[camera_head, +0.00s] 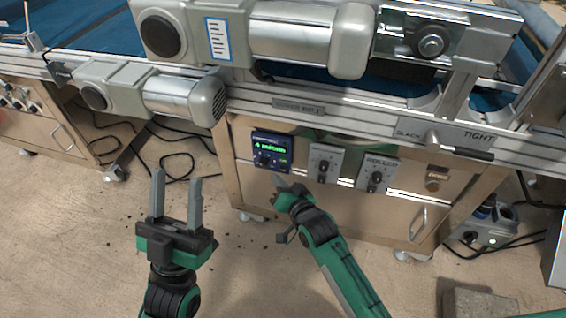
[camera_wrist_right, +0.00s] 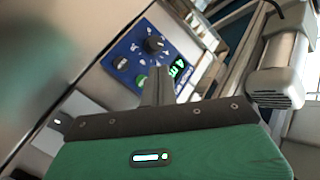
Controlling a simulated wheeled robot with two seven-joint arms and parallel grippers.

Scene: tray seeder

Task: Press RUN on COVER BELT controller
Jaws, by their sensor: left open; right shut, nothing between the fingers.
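The blue controller (camera_head: 271,150) is on the steel cabinet front, below the label plate reading COVER BELT (camera_head: 298,106). Its green display reads 4 and a unit too small to read surely. In the right wrist view the controller (camera_wrist_right: 128,47) shows dark knobs and a green button (camera_wrist_right: 140,80); the button's lettering is not readable. My right gripper (camera_head: 279,182) is shut and empty, just below the controller. In its wrist view the fingertips (camera_wrist_right: 158,76) lie close beside the green button; I cannot tell whether they touch. My left gripper (camera_head: 176,183) is open and empty over the floor.
Two grey knob boxes (camera_head: 322,162) (camera_head: 377,174) sit right of the controller. A SLACK/TIGHT rail (camera_head: 445,137) and a motor (camera_head: 290,32) are above. Cables (camera_head: 175,158) lie on the floor at left. A concrete block (camera_head: 478,303) stands at lower right.

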